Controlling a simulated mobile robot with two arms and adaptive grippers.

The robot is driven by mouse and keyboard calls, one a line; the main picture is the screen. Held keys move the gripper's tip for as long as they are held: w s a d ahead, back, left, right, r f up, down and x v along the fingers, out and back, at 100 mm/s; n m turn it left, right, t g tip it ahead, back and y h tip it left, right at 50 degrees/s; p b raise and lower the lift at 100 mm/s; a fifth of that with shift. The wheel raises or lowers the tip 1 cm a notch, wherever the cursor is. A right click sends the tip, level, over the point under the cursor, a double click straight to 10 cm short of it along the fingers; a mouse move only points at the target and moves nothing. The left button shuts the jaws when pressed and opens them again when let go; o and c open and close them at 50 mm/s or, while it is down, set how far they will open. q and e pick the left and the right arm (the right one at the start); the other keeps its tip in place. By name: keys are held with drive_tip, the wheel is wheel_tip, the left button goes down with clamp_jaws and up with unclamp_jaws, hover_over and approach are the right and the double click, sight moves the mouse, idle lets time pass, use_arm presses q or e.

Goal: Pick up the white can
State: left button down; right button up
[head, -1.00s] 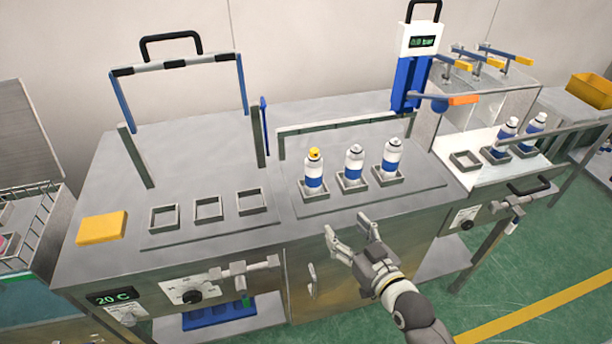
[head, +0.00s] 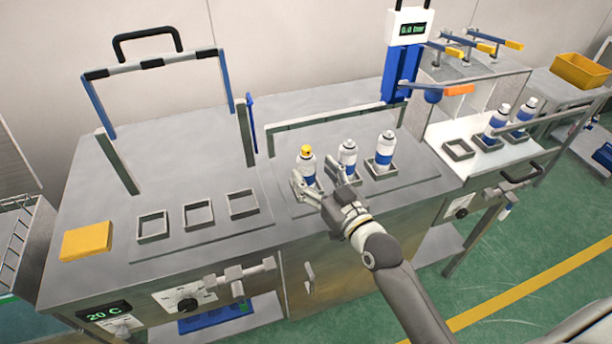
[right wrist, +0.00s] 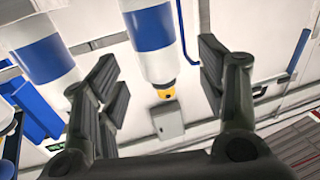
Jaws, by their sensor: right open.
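Three white cans with blue bands stand upright in square holders on the bench: a yellow-topped can (head: 307,166), a middle can (head: 348,157) with a white top and a right can (head: 385,150) with a white top. My right gripper (head: 322,184) is open and empty, low in front of the yellow-topped can. In the right wrist view, that can (right wrist: 152,40) appears upside down between the spread fingers (right wrist: 158,75), with no finger visibly closed on it. Another can (right wrist: 42,48) is left of the fingers there. My left gripper is out of view.
Three empty square holders (head: 198,215) and a yellow block (head: 87,241) are on the bench's left. A blue column with a display (head: 411,29) stands behind the right can. More cans (head: 497,122) are on the right-hand bench.

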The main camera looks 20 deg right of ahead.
sight(311, 169)
drive_tip(key=x, duration=0.3)
drive_tip(key=shift+w+r+p, duration=0.2)
drive_tip(key=shift+w+p, duration=0.05)
drive_tip(key=shift+p, duration=0.1)
drive_tip(key=shift+w+f, duration=0.1)
drive_tip(key=shift+w, duration=0.2)
drive_tip(key=c, duration=0.5)
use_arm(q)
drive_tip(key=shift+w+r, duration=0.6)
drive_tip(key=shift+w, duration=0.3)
use_arm(e)
clamp_jaws()
